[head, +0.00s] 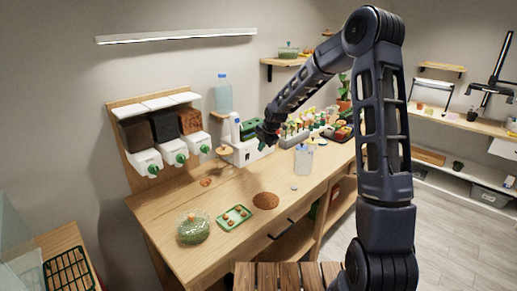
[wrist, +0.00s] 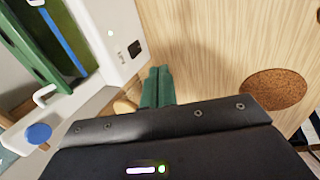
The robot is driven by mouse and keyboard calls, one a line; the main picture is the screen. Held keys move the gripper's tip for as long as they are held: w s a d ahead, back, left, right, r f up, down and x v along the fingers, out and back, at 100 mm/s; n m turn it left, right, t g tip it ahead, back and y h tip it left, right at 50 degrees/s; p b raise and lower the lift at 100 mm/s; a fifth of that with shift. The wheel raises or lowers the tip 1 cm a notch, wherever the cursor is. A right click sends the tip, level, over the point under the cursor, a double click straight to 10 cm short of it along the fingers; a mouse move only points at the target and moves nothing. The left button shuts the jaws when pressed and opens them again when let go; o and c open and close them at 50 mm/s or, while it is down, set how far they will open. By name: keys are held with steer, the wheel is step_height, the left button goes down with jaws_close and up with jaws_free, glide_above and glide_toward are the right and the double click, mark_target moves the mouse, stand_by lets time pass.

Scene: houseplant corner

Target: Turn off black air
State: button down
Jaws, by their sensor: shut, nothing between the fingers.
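A white unit (head: 247,152) with green parts stands on the wooden counter, and its white front panel fills the upper left of the wrist view (wrist: 112,42). A small black switch (wrist: 134,49) sits on that panel, with a small white light (wrist: 110,33) beside it. Tiny dark lettering near the switch is too small to read. My gripper (head: 263,144) is at the unit's front in the head view. Its green fingers (wrist: 160,72) are shut and empty in the wrist view, below and right of the switch. I cannot tell whether they touch the panel.
Three dispensers (head: 163,142) with green knobs stand left of the unit. A clear jug (head: 304,159) and several small bottles stand to the right. A round brown mat (head: 266,201), a green tray (head: 233,217) and a jar of greenery (head: 193,228) occupy the front counter.

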mark_target(247, 157)
steer(key=x, duration=0.7)
steer(key=shift+a+f, duration=0.1)
steer(key=shift+f, duration=0.25)
steer(key=shift+w+a+f, duration=0.15)
steer(key=shift+w+a, duration=0.6)
steer(key=shift+w, duration=0.05)
steer(key=shift+w+a+r, duration=0.2)
steer(key=shift+w+a, duration=0.55)
steer(key=shift+w, duration=0.05)
steer(key=shift+w+a+r+g+h, duration=0.1)
steer(key=shift+w+a+g+h, duration=0.15)
steer(key=shift+a+g+h, duration=0.05)
steer(key=shift+r, duration=0.2)
steer(key=shift+r, duration=0.6)
